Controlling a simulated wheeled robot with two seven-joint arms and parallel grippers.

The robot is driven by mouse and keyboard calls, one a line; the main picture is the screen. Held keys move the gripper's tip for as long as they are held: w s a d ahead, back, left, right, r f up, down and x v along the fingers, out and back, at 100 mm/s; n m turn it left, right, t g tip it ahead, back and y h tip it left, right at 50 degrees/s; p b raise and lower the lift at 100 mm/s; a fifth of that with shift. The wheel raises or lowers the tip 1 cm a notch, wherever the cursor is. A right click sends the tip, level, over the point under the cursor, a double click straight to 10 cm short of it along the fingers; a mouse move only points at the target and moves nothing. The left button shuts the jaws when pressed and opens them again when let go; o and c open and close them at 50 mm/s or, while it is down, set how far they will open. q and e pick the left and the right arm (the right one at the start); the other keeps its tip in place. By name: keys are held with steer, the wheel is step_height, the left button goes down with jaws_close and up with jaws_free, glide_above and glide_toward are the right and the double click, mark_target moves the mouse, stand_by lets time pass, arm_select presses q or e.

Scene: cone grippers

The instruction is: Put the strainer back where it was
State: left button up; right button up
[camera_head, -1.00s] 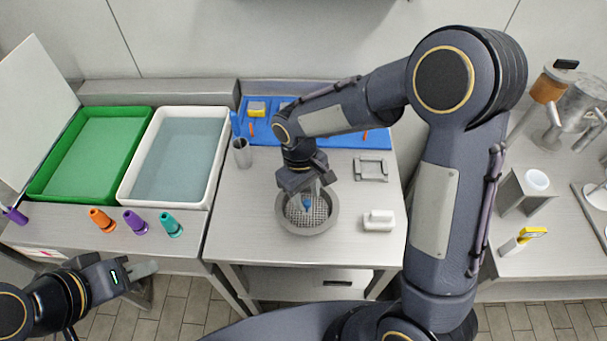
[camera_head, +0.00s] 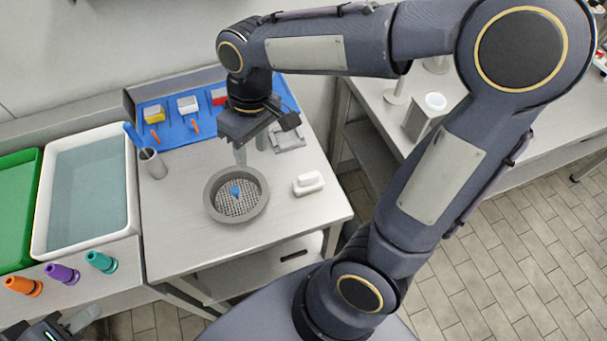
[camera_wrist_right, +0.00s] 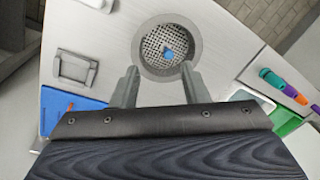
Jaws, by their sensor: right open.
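The strainer (camera_head: 240,209) is a round grey bowl with a mesh floor, standing upright on the steel table. A small blue piece (camera_head: 236,191) sits on its mesh. Both also show in the right wrist view, the strainer (camera_wrist_right: 153,46) ahead of the fingertips and the blue piece (camera_wrist_right: 168,54) inside it. My right gripper (camera_head: 251,150) is open and empty, above and behind the strainer; its two fingers (camera_wrist_right: 160,72) stand apart. My left gripper (camera_head: 85,318) is partly cut off at the lower left, and its jaw opening is unclear.
A blue mat (camera_head: 172,130) with small blocks lies behind. A grey cup (camera_head: 153,164) stands left of the strainer, a white block (camera_head: 308,184) right, a grey frame (camera_head: 290,137) behind. A white water tray (camera_head: 133,215) and several coloured cones (camera_head: 62,273) are further left.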

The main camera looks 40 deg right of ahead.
steer(key=s+d+m+t+y, duration=0.1)
steer(key=s+d+m+t, duration=0.1)
steer(key=s, duration=0.4)
steer(key=s+d+m+t+y, duration=0.1)
steer(key=s+d+m+t, duration=0.1)
steer(key=s, duration=0.4)
steer(key=shift+s+r+m+t, duration=0.15)
steer(key=shift+s+m+t, duration=0.2)
steer(key=shift+m+t, duration=0.35)
steer(key=shift+d, duration=0.1)
steer(key=shift+c, duration=0.4)
